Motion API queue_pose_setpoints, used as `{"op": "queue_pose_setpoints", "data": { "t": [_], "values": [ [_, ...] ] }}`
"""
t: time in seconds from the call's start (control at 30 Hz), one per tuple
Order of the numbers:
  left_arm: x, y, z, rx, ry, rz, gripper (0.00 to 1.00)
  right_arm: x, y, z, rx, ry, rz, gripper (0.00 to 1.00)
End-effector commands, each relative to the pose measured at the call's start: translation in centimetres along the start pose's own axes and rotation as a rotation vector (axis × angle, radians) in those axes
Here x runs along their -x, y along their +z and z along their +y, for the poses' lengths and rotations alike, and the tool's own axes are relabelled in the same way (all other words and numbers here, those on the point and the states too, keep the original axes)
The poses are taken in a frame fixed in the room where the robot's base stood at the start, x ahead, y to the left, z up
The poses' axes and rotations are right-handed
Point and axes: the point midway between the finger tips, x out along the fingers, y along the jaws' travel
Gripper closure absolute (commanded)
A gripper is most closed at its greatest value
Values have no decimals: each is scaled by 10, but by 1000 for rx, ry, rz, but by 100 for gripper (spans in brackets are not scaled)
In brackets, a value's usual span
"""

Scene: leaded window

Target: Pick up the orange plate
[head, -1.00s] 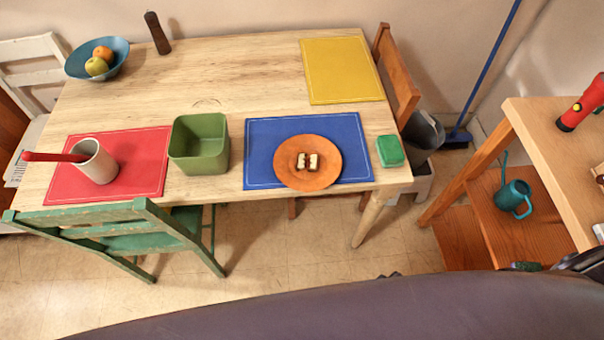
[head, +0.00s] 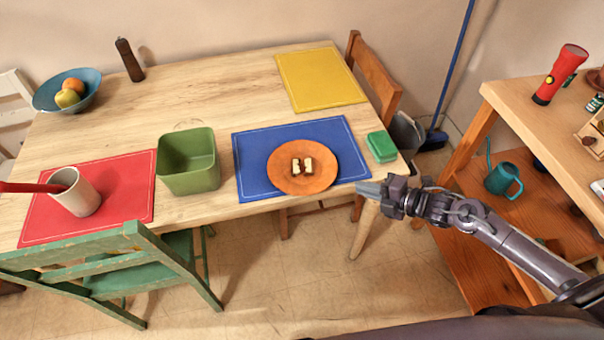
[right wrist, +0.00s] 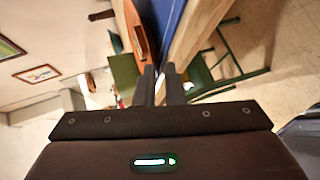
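The orange plate (head: 325,177) lies flat on the blue placemat (head: 250,168) near the table's front edge, with two small pieces of food (head: 303,166) on it. My right gripper (head: 366,188) is at the table's front right corner, to the right of the plate and apart from it. In the right wrist view the fingers (right wrist: 161,85) show a narrow gap with nothing held between them. The plate also shows there edge-on (right wrist: 138,35), ahead of the fingers. My left gripper is not in view.
A green sponge-like block (head: 381,146) sits right of the placemat, close to my right gripper. A green bin (head: 190,178) stands left of the placemat. A green chair (head: 130,262) and a wooden chair (head: 375,75) stand at the table. A shelf unit (head: 520,110) is at right.

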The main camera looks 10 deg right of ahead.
Motion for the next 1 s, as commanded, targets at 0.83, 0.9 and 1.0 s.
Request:
{"op": "queue_pose_setpoints", "data": {
  "t": [0.83,0.9,1.0],
  "values": [
    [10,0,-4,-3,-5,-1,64,-78,-17,17,73,16,48,91],
    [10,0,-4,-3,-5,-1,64,-78,-17,16,73,16,48,91],
    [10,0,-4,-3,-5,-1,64,-78,-17,16,73,16,48,91]
  ]
}}
